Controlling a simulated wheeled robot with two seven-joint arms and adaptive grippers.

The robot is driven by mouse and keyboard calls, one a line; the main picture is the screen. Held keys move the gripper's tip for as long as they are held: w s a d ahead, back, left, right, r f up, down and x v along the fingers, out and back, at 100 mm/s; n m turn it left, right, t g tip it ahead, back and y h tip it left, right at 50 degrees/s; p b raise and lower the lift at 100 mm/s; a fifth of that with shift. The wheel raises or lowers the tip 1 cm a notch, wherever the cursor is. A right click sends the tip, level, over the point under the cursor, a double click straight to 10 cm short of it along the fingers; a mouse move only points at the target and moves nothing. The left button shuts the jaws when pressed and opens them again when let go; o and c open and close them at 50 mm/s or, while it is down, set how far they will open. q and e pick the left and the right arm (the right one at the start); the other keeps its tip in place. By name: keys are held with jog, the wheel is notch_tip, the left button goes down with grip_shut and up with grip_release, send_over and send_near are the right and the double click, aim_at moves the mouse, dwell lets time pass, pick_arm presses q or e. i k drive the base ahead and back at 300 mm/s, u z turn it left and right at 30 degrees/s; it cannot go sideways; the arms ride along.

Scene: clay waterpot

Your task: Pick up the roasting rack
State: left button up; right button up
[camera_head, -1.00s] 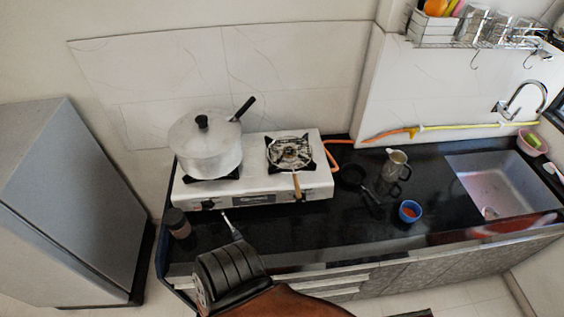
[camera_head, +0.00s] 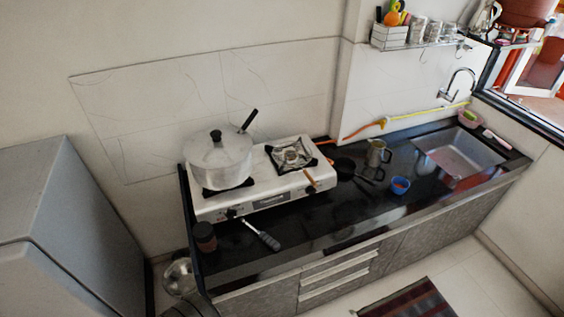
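The roasting rack (camera_head: 292,157) looks like a round metal grid lying on the right burner of the white stove (camera_head: 267,199). A wooden handle (camera_head: 311,180), apparently its own, sticks out over the stove's front edge. The rack is small in the picture, so its wires are hard to tell from the burner's.
A lidded metal pot (camera_head: 218,163) stands on the left burner. A brown jar (camera_head: 205,237) and a grey-handled utensil (camera_head: 262,234) are in front of the stove.

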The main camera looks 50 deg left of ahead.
aim_at(310, 179)
jog(key=u, duration=1.5)
